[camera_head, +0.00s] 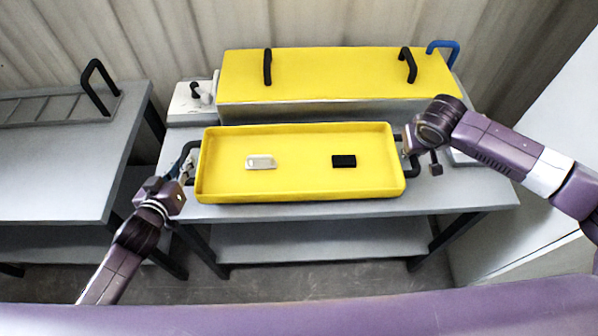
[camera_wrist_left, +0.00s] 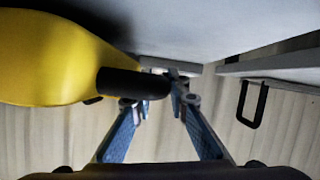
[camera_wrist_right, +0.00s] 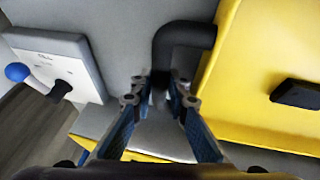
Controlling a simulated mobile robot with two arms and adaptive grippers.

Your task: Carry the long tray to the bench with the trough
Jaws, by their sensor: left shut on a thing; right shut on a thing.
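A white block (camera_head: 261,161) and a black block (camera_head: 344,161) lie inside the tray. My left gripper (camera_head: 184,172) is shut on the tray's left black handle, which also shows in the left wrist view (camera_wrist_left: 130,84). My right gripper (camera_head: 408,150) is shut on the right black handle, seen in the right wrist view (camera_wrist_right: 185,35). I cannot tell whether the tray's underside touches the bench top.
A white box with a black lever (camera_head: 191,102) stands left of the trough. Another white box (camera_wrist_right: 55,62) with a blue-knobbed lever shows in the right wrist view. A separate grey bench (camera_head: 60,165) at left bears a grey slatted piece with a black handle (camera_head: 98,88). A blue handle (camera_head: 443,44) rises behind.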

